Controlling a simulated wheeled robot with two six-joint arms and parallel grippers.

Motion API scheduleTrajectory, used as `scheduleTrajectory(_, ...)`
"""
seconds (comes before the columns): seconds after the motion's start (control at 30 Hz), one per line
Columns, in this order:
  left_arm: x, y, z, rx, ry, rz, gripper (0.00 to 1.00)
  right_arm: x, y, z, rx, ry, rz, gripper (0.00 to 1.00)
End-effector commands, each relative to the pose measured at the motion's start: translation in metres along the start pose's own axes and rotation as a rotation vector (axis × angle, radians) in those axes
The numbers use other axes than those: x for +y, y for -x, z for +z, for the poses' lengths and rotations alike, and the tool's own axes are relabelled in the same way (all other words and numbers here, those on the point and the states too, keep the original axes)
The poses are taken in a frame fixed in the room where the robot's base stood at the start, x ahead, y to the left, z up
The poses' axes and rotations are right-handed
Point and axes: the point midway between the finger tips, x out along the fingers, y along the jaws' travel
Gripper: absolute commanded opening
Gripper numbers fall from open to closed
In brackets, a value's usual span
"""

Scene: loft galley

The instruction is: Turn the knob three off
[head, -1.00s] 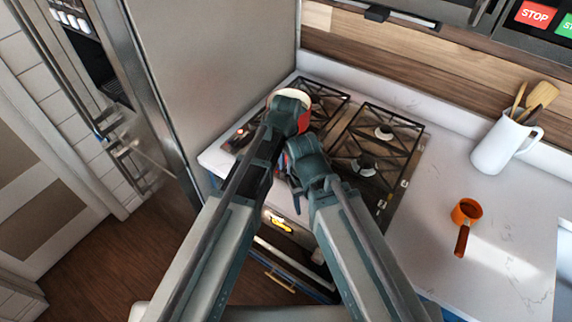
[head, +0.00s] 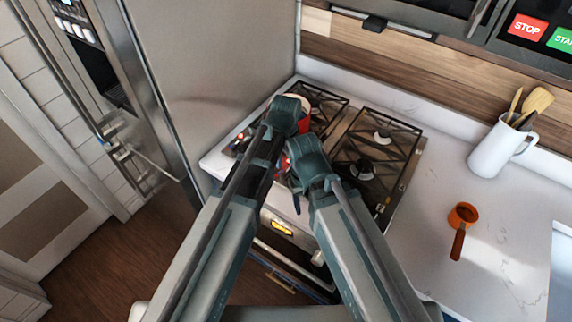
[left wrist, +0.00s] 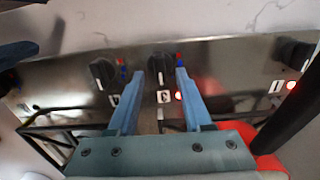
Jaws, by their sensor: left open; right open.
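In the left wrist view, a black knob (left wrist: 160,66) with a white line stands on the metal stove panel, between and just beyond my open left gripper's (left wrist: 161,74) blue fingertips. I cannot tell whether they touch it. The number label below it is too blurred to read surely; a red light (left wrist: 178,96) beside the label glows. A second black knob (left wrist: 102,73) is to the left, and a third dark knob (left wrist: 294,53) at the right edge has a glowing red light nearby. In the head view, my right gripper (head: 298,201) is open and empty at the stove's front, partly hidden by its wrist.
A red pot (head: 304,125) sits on the stove behind my left wrist. Black burner grates (head: 378,150) lie right of it. An orange saucepan (head: 463,216) and a white utensil jug (head: 497,151) stand on the right counter. The steel fridge (head: 235,70) closes off the left side.

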Motion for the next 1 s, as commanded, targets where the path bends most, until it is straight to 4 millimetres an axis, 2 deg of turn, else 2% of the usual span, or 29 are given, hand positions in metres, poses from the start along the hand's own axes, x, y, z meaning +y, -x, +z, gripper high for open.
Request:
scheduleTrajectory(0.03,0.0,0.014,0.0,0.0,0.0,0.0,0.5,0.001,0.014,0.001,0.0,0.0,0.0,0.59)
scheduleTrajectory(0.6,0.0,0.1,0.0,0.0,-0.001,0.0,0.5,0.009,0.099,0.006,0.0,-0.01,-0.002,0.59)
scheduleTrajectory(0.8,0.0,0.115,0.0,0.0,-0.001,0.0,0.5,0.011,0.115,0.007,0.0,-0.013,-0.003,0.59)
scheduleTrajectory(1.0,0.0,0.115,0.0,0.0,-0.001,0.0,0.5,0.011,0.114,0.007,0.0,-0.014,-0.003,0.59)
